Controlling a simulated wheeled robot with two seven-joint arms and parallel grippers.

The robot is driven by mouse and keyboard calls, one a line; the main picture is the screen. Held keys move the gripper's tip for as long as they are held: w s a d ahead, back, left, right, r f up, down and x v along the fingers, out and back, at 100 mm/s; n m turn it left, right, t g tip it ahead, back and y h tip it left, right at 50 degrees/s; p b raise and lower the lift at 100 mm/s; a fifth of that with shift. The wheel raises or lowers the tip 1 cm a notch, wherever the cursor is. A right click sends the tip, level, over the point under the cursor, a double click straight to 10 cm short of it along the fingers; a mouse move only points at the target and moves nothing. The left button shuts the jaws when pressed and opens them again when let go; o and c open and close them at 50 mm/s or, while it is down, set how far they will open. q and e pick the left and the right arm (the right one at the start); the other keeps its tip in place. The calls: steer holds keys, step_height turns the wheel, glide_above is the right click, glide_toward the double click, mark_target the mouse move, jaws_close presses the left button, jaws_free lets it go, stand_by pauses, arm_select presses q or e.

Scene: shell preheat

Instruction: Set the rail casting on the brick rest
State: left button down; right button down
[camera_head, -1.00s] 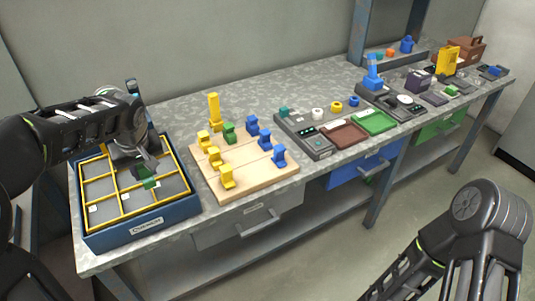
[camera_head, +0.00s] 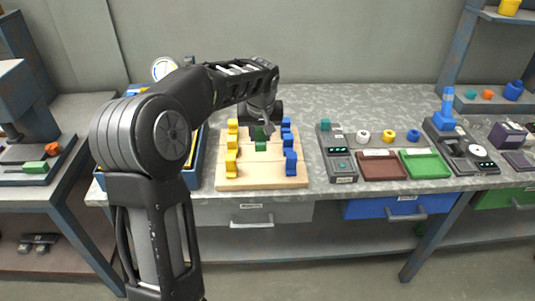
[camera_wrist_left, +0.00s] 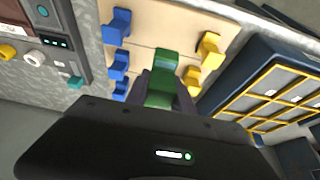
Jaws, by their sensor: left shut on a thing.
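A green piece, which I take for the rail casting (camera_wrist_left: 161,92), is between the fingers of my left gripper (camera_head: 267,131). In the head view a green block (camera_head: 261,146) shows just below the gripper, over the middle of a tan board that I take for the brick rest (camera_head: 262,181). Yellow supports (camera_head: 231,163) stand along the board's left side and blue supports (camera_head: 290,162) along its right. A darker green piece (camera_head: 258,132) shows behind, partly covered by the gripper. I cannot tell whether the held piece touches the board. My right gripper is out of view.
A blue tray (camera_head: 193,176) with yellow dividers stands left of the board, mostly behind my left arm; its dividers show in the wrist view (camera_wrist_left: 262,92). A grey device (camera_head: 337,165), a brown tray (camera_head: 382,166) and a green tray (camera_head: 425,164) lie to the right.

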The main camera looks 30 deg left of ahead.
arm_select(q)
steer(key=shift+d+f, duration=0.1)
steer(key=shift+f, duration=0.15)
glide_above(261, 166)
steer(key=s+d, duration=0.1)
step_height(261, 166, down, 6)
steer(key=shift+s+r, duration=0.15)
step_height(261, 166, down, 4)
steer(key=shift+r+p, duration=0.2)
steer(key=shift+p, duration=0.25)
steer(key=shift+f, duration=0.1)
steer(key=shift+f, duration=0.2)
steer(key=c, duration=1.1)
jaws_free()
steer(key=shift+r, duration=0.2)
